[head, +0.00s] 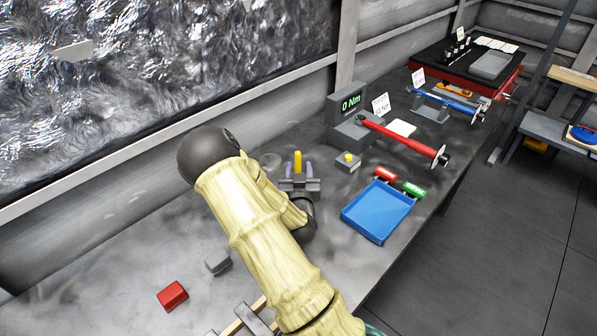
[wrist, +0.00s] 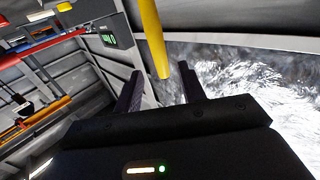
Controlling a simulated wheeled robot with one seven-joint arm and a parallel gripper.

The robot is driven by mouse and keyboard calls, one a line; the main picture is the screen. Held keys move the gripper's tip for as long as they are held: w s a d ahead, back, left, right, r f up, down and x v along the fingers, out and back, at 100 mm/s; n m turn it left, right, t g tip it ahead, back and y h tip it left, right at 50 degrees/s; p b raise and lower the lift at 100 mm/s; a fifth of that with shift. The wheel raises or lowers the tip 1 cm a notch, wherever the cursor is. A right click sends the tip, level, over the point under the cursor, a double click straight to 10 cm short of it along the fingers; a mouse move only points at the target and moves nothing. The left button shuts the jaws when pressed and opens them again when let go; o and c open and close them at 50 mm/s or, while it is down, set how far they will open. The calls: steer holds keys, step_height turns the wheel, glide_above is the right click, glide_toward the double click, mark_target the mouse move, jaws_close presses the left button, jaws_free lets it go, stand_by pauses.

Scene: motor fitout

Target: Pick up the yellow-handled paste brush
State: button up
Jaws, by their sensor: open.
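The yellow-handled paste brush (head: 297,159) shows as a yellow handle standing about upright on the grey bench in the head view. In the wrist view its handle (wrist: 153,38) comes down from the top edge and ends between the finger lines. My gripper (head: 296,170) is open, with one finger on each side of the handle in the head view. In the wrist view my gripper (wrist: 161,73) shows a gap between both fingers and the handle. The brush's lower part is hidden behind my gripper.
A grey block with a yellow knob (head: 348,161) stands close right of my gripper. A red block (head: 172,295) and a grey block (head: 217,263) are at front left.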

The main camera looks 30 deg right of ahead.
mark_target(298, 159)
steer(key=shift+w+a, duration=0.1)
steer(key=shift+w+r, duration=0.1)
steer(key=shift+w, duration=0.05)
steer(key=p+x, duration=0.2)
steer(key=x, duration=0.2)
steer(key=shift+w+r+p, duration=0.1)
steer(key=shift+r+p, duration=0.05)
steer(key=shift+p, duration=0.2)
steer(key=shift+w+d, duration=0.25)
steer(key=shift+w, duration=0.05)
jaws_close()
